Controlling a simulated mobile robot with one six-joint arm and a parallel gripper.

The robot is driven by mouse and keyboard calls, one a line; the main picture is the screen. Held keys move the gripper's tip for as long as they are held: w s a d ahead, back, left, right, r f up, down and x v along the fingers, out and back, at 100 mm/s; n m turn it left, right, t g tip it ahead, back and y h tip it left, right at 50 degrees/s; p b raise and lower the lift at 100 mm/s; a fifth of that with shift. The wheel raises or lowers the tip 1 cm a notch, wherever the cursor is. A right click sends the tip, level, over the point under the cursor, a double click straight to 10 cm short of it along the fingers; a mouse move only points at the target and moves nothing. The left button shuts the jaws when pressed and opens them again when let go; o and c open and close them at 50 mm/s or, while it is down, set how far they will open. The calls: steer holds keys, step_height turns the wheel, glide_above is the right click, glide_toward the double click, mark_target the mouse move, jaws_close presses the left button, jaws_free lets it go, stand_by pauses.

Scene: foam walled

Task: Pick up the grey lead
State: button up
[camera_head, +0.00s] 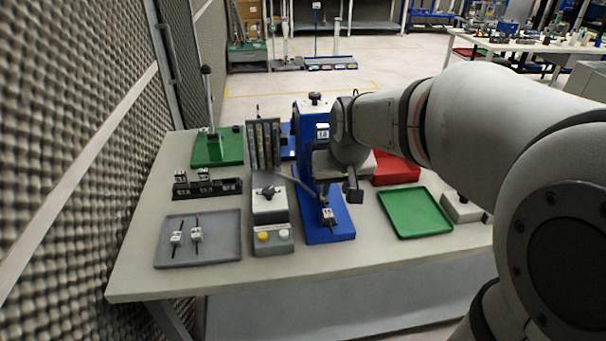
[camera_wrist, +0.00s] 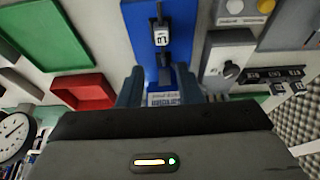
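No lead can be told for certain by its grey colour. Small pale labelled blocks with dark stems are the likeliest leads: one (camera_head: 196,235) and another (camera_head: 176,238) lie in the grey tray (camera_head: 225,250). A similar block (camera_head: 328,216) sits on the front of the blue stand's base (camera_head: 335,235); it also shows in the wrist view (camera_wrist: 160,38). My gripper (camera_head: 353,190) hangs beside the blue stand, right of its upright. In the wrist view my gripper (camera_wrist: 158,88) has its two fingers apart, over the blue stand (camera_wrist: 150,15), with nothing visibly held.
A grey box with a dark knob (camera_head: 269,203) stands left of the blue stand. A black holder (camera_head: 207,188) and a green base with a lever (camera_head: 218,150) are farther left. Green (camera_head: 415,212) and red (camera_head: 395,170) trays lie right. A textured foam wall (camera_head: 70,140) borders the left.

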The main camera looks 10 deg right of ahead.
mark_target(325, 204)
steer(key=w+f+b, duration=0.1)
steer(key=w+f, duration=0.2)
steer(key=f, duration=0.1)
steer(key=shift+w+b, duration=0.3)
steer(key=x, duration=0.7)
steer(key=shift+w+a, duration=0.2)
steer(key=shift+w, duration=0.05)
steer(key=shift+c, duration=0.4)
jaws_close()
